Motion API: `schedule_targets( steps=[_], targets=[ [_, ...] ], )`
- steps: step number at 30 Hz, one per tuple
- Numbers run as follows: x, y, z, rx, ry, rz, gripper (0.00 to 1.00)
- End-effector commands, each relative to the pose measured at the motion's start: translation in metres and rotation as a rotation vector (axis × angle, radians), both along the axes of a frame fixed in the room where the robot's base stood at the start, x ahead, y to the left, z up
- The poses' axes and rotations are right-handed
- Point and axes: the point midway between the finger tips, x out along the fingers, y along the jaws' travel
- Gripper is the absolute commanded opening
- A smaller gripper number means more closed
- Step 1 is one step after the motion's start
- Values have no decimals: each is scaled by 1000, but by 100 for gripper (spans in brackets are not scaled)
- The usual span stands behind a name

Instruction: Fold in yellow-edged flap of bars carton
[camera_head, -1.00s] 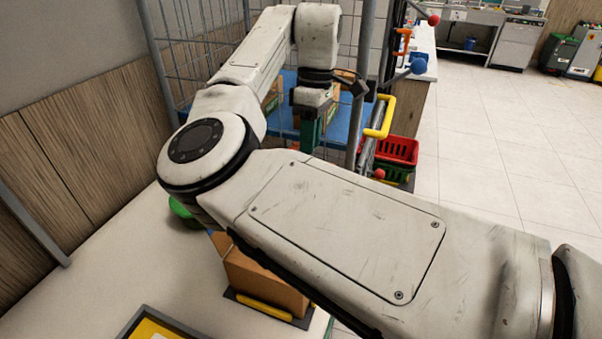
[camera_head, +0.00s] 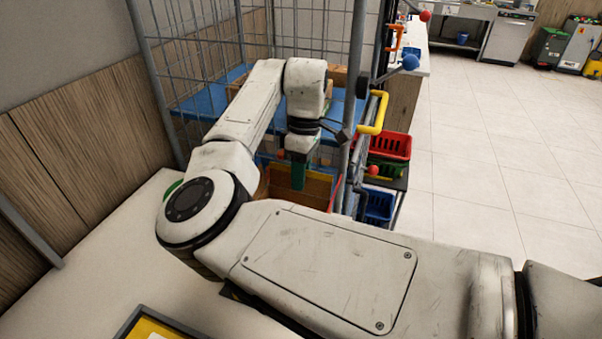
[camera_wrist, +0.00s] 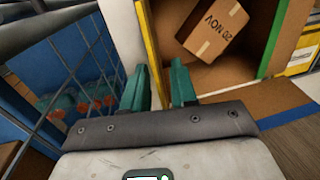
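The open bars carton (camera_wrist: 220,80) fills the upper right of the wrist view, its mouth towards my gripper. Its yellow-edged flap (camera_wrist: 147,40) shows as a narrow yellow strip along the carton's left side. The strip runs down between my gripper's (camera_wrist: 160,80) two green fingers, which stand apart; contact cannot be told. A small brown box (camera_wrist: 212,30) marked "20 NOV" lies tilted inside the carton. In the head view, my gripper (camera_head: 298,178) points down at an open carton (camera_head: 316,188).
A wire cage (camera_head: 200,50) with a blue shelf (camera_head: 205,102) stands behind my arm. Red (camera_head: 390,146) and blue (camera_head: 377,205) baskets are at its right. A dark-rimmed yellow tray (camera_head: 150,328) lies on the pale counter (camera_head: 90,270).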

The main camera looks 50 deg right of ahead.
Motion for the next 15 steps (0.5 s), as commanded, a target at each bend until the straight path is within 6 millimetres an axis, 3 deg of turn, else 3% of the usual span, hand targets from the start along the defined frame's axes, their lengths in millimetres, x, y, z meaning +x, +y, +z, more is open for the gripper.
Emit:
schedule_targets(
  steps=[8,15],
  targets=[
    [0,0,0,0,0,0,0],
    [0,0,0,0,0,0,0]
  ],
)
